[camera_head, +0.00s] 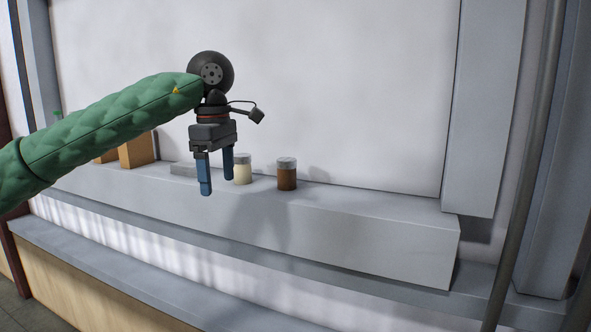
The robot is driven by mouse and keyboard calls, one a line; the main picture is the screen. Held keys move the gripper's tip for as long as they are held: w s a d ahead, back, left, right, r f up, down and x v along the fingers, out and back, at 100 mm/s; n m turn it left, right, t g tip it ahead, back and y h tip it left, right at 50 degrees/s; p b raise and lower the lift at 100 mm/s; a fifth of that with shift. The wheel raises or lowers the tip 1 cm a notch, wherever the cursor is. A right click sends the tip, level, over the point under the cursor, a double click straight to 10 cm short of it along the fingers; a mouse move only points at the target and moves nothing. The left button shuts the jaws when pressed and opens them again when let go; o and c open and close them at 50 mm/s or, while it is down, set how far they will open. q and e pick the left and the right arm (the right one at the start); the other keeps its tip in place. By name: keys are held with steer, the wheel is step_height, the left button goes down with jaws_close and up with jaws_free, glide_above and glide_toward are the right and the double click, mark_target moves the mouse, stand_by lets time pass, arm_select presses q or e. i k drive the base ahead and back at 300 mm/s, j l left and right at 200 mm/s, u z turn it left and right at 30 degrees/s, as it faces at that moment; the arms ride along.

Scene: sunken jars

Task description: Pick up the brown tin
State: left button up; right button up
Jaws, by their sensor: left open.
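The brown tin (287,179) stands upright on the grey ledge (350,221), with a grey lid on top. My left gripper (217,185) is open, with its two blue fingers pointing down and nothing between them that I can make out. It is to the left of the brown tin and apart from it. A cream jar (243,174) with a grey lid stands between the gripper and the tin in the picture, close to the right finger. Whether that finger touches the jar cannot be told. My right gripper is not in view.
Orange-brown boxes (137,151) stand farther left, partly behind my green arm. A white wall rises behind. The ledge right of the tin is clear. A grey pole (524,185) stands at the right.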

mark_target(286, 167)
steer(key=i+l, duration=0.25)
steer(key=i, duration=0.2)
steer(key=i+l, duration=0.25)
steer(key=i, duration=0.25)
